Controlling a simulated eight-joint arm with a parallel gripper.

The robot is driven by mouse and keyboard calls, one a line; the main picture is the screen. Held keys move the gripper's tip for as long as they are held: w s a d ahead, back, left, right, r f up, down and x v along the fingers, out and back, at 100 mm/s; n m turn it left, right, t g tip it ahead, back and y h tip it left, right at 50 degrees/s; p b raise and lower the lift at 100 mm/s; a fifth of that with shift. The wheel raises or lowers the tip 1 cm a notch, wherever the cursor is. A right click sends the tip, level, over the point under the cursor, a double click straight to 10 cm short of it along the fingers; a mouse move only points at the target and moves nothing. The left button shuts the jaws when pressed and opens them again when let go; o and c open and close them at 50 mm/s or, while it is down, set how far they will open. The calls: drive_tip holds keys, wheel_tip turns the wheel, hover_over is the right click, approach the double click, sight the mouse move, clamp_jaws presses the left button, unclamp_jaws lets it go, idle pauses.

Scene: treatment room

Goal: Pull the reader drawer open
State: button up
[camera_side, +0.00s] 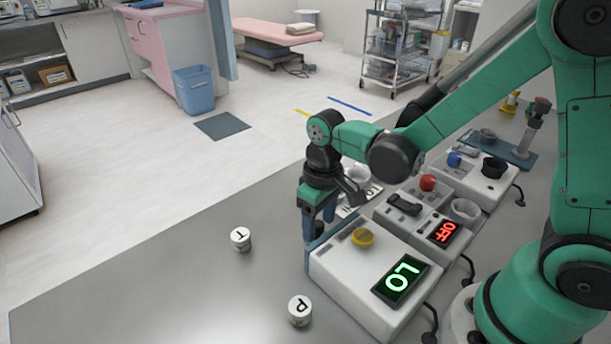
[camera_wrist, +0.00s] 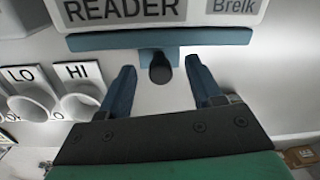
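The reader (camera_side: 345,262) is a white box with a green "LO" display and a yellow round part on top. Its "READER" label (camera_wrist: 120,10) shows at the top of the wrist view. Below the label is the blue drawer front (camera_wrist: 215,38), which looks close against the body, with a dark round knob (camera_wrist: 160,70) on a short blue stem. My gripper (camera_side: 318,222) is at the reader's far left end. In the wrist view its blue fingers (camera_wrist: 160,80) are apart, one on each side of the knob, with gaps and nothing held.
Two white round pieces, marked "T" (camera_side: 240,238) and "P" (camera_side: 300,310), stand on the grey table (camera_side: 180,290). Another device with a red "OFF" display (camera_side: 444,231) stands behind the reader. "LO" and "HI" rings (camera_wrist: 80,100) are at left in the wrist view.

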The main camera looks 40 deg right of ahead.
clamp_jaws()
